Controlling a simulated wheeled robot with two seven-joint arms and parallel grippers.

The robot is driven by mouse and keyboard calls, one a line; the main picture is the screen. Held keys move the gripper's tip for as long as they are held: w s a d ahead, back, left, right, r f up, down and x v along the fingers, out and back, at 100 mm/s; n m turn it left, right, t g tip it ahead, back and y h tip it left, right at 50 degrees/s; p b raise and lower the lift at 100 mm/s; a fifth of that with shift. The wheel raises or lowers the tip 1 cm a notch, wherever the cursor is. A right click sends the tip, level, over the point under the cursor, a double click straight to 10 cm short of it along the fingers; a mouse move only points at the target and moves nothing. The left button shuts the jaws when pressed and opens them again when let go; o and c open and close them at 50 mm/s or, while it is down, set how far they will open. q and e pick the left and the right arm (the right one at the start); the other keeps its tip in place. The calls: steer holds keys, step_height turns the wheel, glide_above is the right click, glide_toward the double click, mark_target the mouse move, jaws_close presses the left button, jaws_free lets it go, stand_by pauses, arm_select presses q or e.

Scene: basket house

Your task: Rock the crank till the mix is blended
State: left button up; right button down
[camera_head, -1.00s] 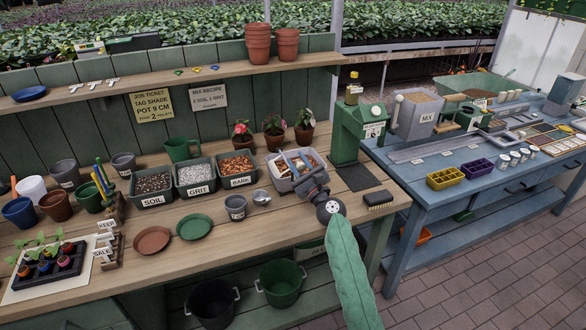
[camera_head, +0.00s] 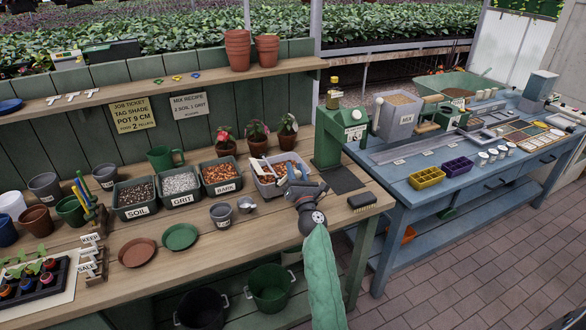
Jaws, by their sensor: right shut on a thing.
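The grey mixer box marked MIX (camera_head: 398,122) stands on the blue bench at the right, with brown mix (camera_head: 400,98) in its open top. A pale-knobbed crank lever (camera_head: 376,108) shows at its left side. My right gripper (camera_head: 300,188) is over the wooden bench, at the front right of a grey tub (camera_head: 262,188) of reddish-brown pieces, well away from the crank. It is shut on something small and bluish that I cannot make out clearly. My left gripper is not in view.
A green machine (camera_head: 340,130) stands between my right gripper and the mixer. A brush (camera_head: 362,202) lies at the bench's right end. SOIL (camera_head: 136,196), GRIT (camera_head: 182,182) and BARK (camera_head: 222,174) bins stand left. A gap with paved floor lies in front of the blue bench.

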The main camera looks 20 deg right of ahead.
steer(key=shift+d+f+m, duration=0.15)
steer(key=shift+f+m, duration=0.05)
steer(key=shift+m, duration=0.2)
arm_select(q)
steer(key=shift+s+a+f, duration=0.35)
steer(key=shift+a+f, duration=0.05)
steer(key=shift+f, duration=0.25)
arm_select(e)
steer(key=shift+f+m+h, duration=0.1)
steer(key=shift+m+h, duration=0.2)
